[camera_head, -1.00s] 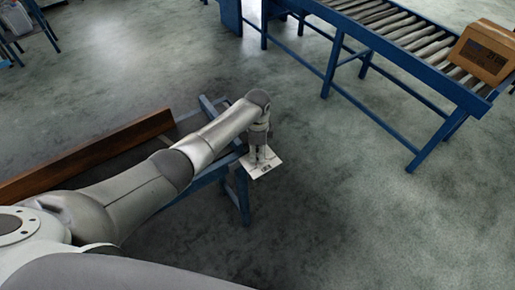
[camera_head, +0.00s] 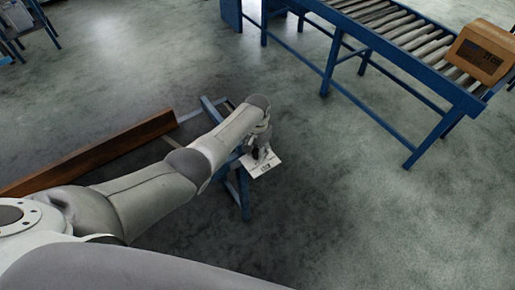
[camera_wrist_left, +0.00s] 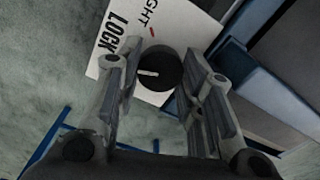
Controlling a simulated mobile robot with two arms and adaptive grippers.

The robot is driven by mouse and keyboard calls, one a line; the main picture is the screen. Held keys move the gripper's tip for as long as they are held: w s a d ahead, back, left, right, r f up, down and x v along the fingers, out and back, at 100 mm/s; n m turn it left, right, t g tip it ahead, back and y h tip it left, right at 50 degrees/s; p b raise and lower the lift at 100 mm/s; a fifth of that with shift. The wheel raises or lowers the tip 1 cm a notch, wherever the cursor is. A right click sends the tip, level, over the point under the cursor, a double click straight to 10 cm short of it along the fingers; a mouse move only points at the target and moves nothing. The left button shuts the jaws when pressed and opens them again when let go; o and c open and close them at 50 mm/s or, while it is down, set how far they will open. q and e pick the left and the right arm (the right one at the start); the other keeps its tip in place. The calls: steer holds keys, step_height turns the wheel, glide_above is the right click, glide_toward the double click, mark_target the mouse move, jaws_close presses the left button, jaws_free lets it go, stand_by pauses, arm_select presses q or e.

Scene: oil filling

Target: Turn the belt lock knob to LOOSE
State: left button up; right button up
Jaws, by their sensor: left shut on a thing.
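The belt lock knob (camera_wrist_left: 163,72) is a round black knob with a white pointer line, seen in the left wrist view. The line lies nearly level and points to the picture's left. The knob sits on a white plate (camera_wrist_left: 178,30) with the word LOCK, part of another word ending in GHT, and a small red mark. My left gripper (camera_wrist_left: 163,58) is shut on the knob, one finger on each side. In the head view the gripper (camera_head: 261,150) is at the plate (camera_head: 262,167) and hides the knob. My right gripper is not in view.
The plate is at the end of a blue metal frame (camera_head: 241,190). A long brown beam (camera_head: 95,160) lies to its left. The floor around the plate's right side is clear.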

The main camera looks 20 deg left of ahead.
mark_target(257, 152)
arm_select(q)
steer(key=n+p, duration=0.1)
steer(key=n, duration=0.3)
steer(key=shift+n, duration=0.4)
stand_by(0.4)
steer(key=o, duration=1.1)
steer(key=shift+c, duration=0.2)
steer(key=shift+r, duration=0.15)
step_height(257, 152, up, 12)
steer(key=shift+f, duration=0.2)
